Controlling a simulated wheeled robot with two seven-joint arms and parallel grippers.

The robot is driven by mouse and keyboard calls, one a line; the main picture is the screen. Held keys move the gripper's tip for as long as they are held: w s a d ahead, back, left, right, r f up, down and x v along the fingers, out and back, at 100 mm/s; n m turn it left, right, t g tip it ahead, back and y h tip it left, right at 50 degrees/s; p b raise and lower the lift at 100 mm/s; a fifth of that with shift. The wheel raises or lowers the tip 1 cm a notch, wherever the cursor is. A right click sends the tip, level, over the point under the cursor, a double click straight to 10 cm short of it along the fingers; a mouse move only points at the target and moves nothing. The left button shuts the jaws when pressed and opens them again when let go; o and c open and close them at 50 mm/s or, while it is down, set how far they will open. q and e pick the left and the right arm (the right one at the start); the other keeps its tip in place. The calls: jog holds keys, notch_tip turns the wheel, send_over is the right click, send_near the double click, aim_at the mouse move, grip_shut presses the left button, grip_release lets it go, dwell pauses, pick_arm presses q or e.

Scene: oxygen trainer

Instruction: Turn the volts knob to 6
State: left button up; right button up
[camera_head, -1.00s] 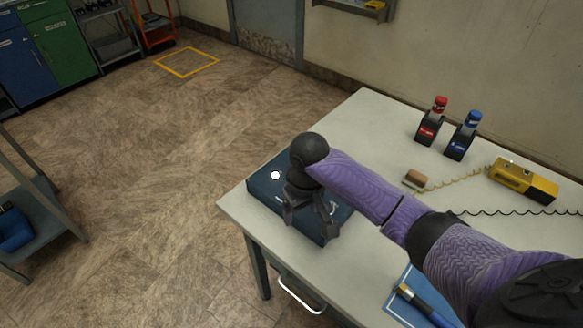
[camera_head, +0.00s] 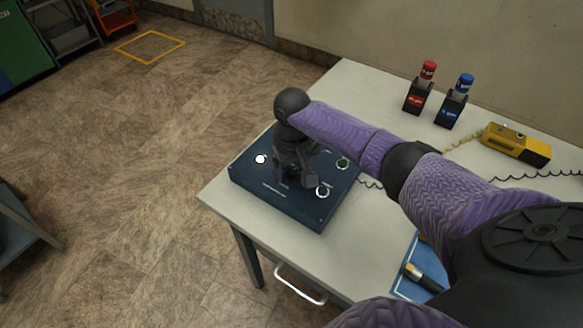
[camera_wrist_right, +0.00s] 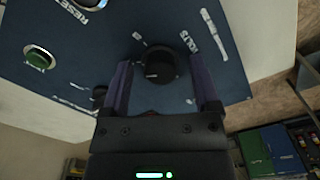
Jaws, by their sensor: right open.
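The blue control panel (camera_head: 255,182) lies on the table's near left corner. It also fills much of the right wrist view (camera_wrist_right: 75,50). My right gripper (camera_head: 296,182) is over the panel, pointing down. In the right wrist view its open fingers (camera_wrist_right: 159,76) are on either side of the knob, with gaps visible. The gripper hides the knob in the head view. My left gripper is out of view.
The panel also has a green button (camera_wrist_right: 38,60) and a ringed button marked RESET (camera_wrist_right: 92,3). Red (camera_head: 420,88) and blue (camera_head: 455,100) capped holders stand at the table's back. A yellow device (camera_head: 515,145) with a coiled cord lies at the right.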

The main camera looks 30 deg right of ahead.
jog(key=shift+c, duration=0.4)
grip_shut()
